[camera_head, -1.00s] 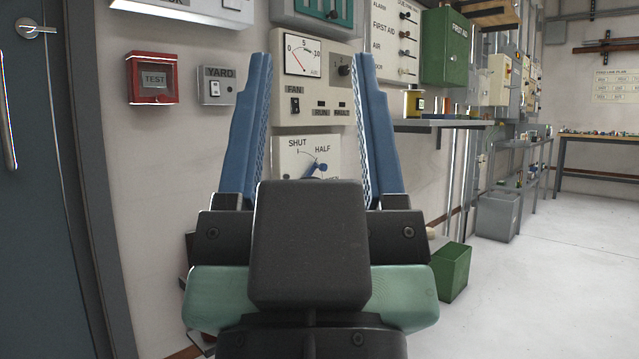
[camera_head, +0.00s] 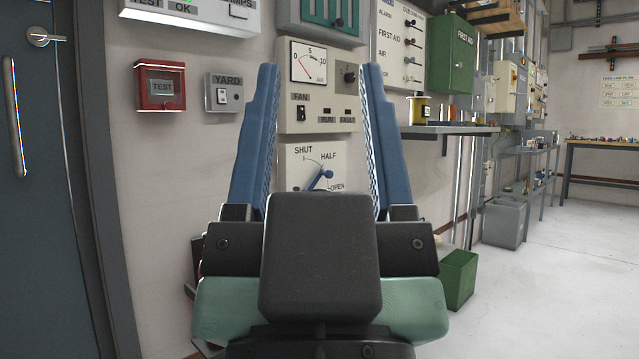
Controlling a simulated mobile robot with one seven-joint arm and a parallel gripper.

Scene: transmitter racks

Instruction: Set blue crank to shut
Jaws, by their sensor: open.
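The blue crank (camera_head: 321,179) is on a white dial plate (camera_head: 297,161) on the wall. The plate is marked SHUT at upper left, HALF at upper right and OPEN at lower right. The crank's knob end points up and right, between HALF and OPEN. My gripper (camera_head: 320,70) is open and empty, with its two blue fingers pointing up on either side of the plate in the picture. I see no contact with the crank. My gripper's dark body hides the lower part of the plate and the crank's hub.
Above the plate is a fan panel (camera_head: 320,112) with a gauge and switch. A red TEST box (camera_head: 161,87) and a grey YARD switch (camera_head: 223,92) are left of it. A shelf (camera_head: 450,130) juts out on the right. A green bin (camera_head: 459,279) stands on the floor.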

